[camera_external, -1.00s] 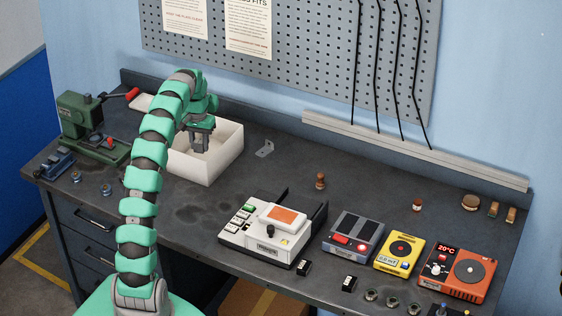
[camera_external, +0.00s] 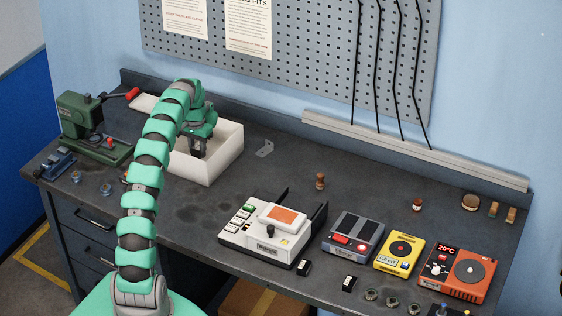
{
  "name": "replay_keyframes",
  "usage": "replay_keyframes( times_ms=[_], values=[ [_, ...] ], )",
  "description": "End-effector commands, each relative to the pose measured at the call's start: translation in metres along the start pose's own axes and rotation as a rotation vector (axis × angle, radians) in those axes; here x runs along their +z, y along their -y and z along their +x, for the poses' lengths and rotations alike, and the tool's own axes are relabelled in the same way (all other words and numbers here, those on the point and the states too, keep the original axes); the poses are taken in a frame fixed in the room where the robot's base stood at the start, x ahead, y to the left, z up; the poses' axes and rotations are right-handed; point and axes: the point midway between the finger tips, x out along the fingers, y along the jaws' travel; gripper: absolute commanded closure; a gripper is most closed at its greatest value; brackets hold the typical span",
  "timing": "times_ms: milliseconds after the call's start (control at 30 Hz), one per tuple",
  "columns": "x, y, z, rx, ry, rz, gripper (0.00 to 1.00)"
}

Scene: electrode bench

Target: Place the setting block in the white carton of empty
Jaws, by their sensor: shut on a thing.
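The white carton (camera_external: 208,171) stands open on the bench at the back left. My gripper (camera_external: 197,150) points down inside the carton's opening, below its rim. It is shut on a small dark thing between its fingers, which I take to be the setting block; its shape is too small and shaded to make out. The arm and gripper hide part of the carton's left side and inside. I cannot tell whether the held thing touches the carton floor.
A green press (camera_external: 87,128) with a red-tipped lever stands left of the carton. A white device (camera_external: 268,233), a grey box (camera_external: 353,234), a yellow meter (camera_external: 399,252) and an orange unit (camera_external: 459,272) line the front right. The bench centre is clear.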

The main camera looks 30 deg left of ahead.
Motion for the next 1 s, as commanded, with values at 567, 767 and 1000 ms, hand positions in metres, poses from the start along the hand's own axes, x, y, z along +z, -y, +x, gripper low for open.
replay_keyframes(
  times_ms=[567, 767, 1000],
  values=[
    [-0.001, 0.0, 0.041, -0.001, -0.003, 0.0, 1.0],
    [-0.001, 0.0, 0.043, -0.001, -0.003, 0.0, 0.63],
    [-0.001, 0.0, 0.043, -0.001, -0.002, 0.0, 0.47]
  ],
)
